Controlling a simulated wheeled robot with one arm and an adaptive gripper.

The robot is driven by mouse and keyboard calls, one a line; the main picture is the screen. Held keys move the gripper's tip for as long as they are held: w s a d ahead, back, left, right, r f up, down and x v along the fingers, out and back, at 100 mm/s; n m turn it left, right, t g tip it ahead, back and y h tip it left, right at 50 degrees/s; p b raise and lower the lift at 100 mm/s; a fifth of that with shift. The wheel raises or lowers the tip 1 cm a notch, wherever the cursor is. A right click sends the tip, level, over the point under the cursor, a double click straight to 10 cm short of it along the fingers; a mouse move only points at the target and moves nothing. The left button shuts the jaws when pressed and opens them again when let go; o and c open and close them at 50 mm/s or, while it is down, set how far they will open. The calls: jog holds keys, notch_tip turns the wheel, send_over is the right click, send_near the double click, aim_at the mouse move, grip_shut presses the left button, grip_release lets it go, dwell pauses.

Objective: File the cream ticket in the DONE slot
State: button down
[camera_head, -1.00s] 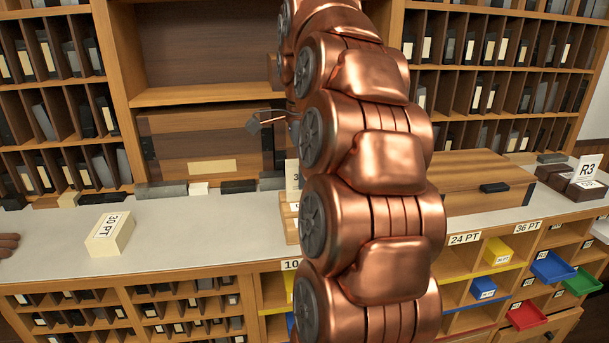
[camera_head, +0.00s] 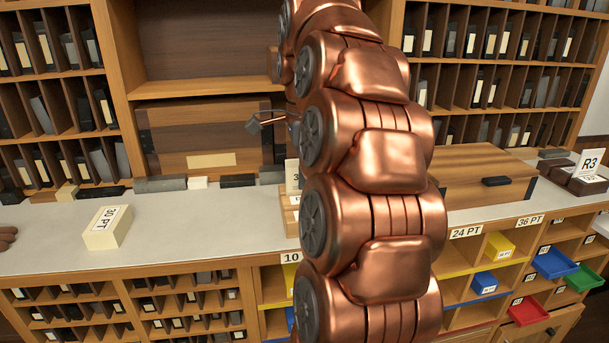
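My copper arm fills the middle of the view and hides much of the counter behind it. Part of my gripper (camera_head: 266,121), with a dark finger pad, shows to the left of the arm, in front of the wooden cabinet front. The rest of it is hidden, so I cannot tell if it is open or holds anything. A wooden holder (camera_head: 290,213) with a white card starting with "3" stands on the counter, mostly behind the arm. I cannot make out a cream ticket or a slot marked DONE.
A cream block (camera_head: 101,236) labelled 30 PT sits on the grey counter (camera_head: 200,228), left of the arm. A wooden case (camera_head: 480,165) is on the right, with a dark R3 block (camera_head: 588,187) beyond it. Coloured bins, one blue (camera_head: 555,264), stick out below. The counter's left middle is clear.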

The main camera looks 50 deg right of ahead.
jog(key=shift+f, duration=0.25)
jog(key=c, duration=1.8)
grip_release()
jog(key=o, duration=0.6)
jog(key=shift+c, duration=0.2)
jog(key=shift+r, duration=0.1)
jog(key=shift+r, duration=1)
notch_tip(320, 180, up, 4)
jog(key=p, duration=0.4)
jog(key=shift+f, duration=0.1)
